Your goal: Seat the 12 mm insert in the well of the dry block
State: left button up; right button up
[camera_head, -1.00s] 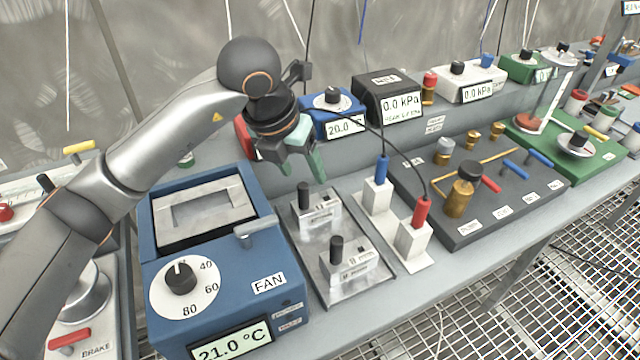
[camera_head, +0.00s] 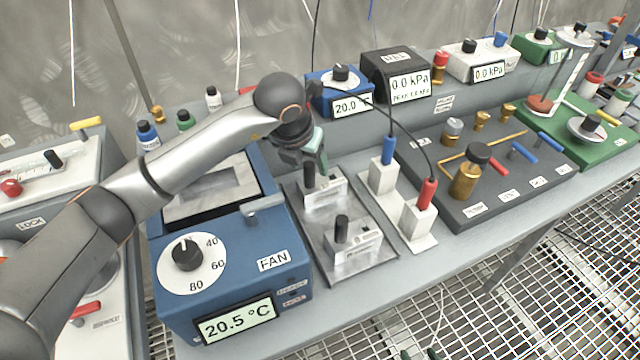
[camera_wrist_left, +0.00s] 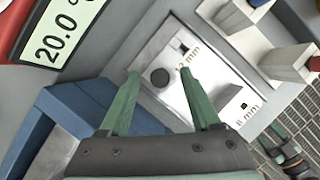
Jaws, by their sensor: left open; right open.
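The 12 mm insert (camera_head: 327,189), a metal block with a black knob, sits at the rear of a steel plate. The blue dry block (camera_head: 225,240) stands to its left; its rectangular well (camera_head: 225,182) is partly hidden by my left arm. My left gripper (camera_head: 312,160) is open above the insert, its fingers partly hidden in the head view. In the left wrist view, the green fingertips (camera_wrist_left: 160,78) lie either side of the insert's round black knob; I cannot tell whether they touch it. The 8 mm insert (camera_head: 352,247) stands in front on the plate.
Probe holders with a blue plug (camera_head: 388,150) and a red plug (camera_head: 427,193) stand close right of the plate, with cables arching behind. A blue meter (camera_head: 338,92) is behind. Small bottles (camera_head: 148,137) stand behind the dry block. The plate's front is clear (camera_head: 350,278).

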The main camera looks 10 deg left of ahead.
pick_arm(q)
jog(key=shift+w+f, duration=0.25)
jog(key=shift+f, duration=0.35)
grip_shut()
jog(key=shift+r, duration=0.15)
dwell(0.9)
